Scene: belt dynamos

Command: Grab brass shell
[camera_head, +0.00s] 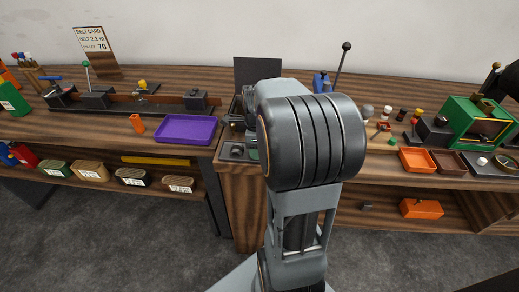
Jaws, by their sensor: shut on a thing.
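My arm's large grey joint (310,140) fills the middle of the view and hides part of the bench behind it. I cannot make out my gripper; its jaws and whatever is between them are hidden behind the arm. I cannot pick out a brass shell with certainty. Small dark metal parts (236,121) show just left of the arm, too small and too covered to identify.
A purple tray (186,130) and an orange cylinder (137,124) stand on the left bench (95,127). An orange tray (417,160) and a green box (471,124) stand to the right. A tall black-knobbed lever (340,65) rises behind the arm.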

